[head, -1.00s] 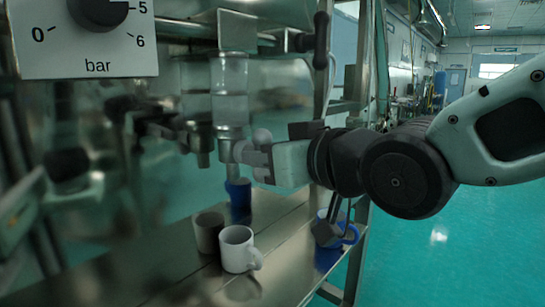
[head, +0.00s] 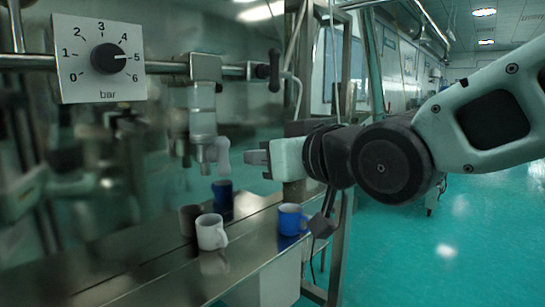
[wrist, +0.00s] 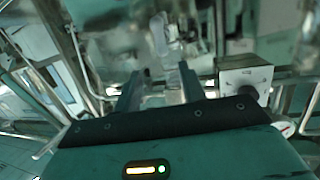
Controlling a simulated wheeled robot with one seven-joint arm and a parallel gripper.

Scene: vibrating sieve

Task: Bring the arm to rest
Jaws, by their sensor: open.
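My arm comes in from the right in the head view, with my gripper (head: 262,159) pointing left. The gripper is a little right of the grey lever handle under the glass cylinder (head: 203,122), apart from it in the picture. In the wrist view my gripper (wrist: 158,88) shows two dark fingers standing apart with nothing held between them. The glass cylinder and its pale handle (wrist: 189,82) show beyond the fingertips.
A white mug (head: 211,232) and a blue mug (head: 291,220) stand on the metal shelf (head: 245,258) below my gripper. A dial marked bar (head: 98,62) hangs at the upper left, its pointer near 5. Open teal floor (head: 450,245) lies at the right.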

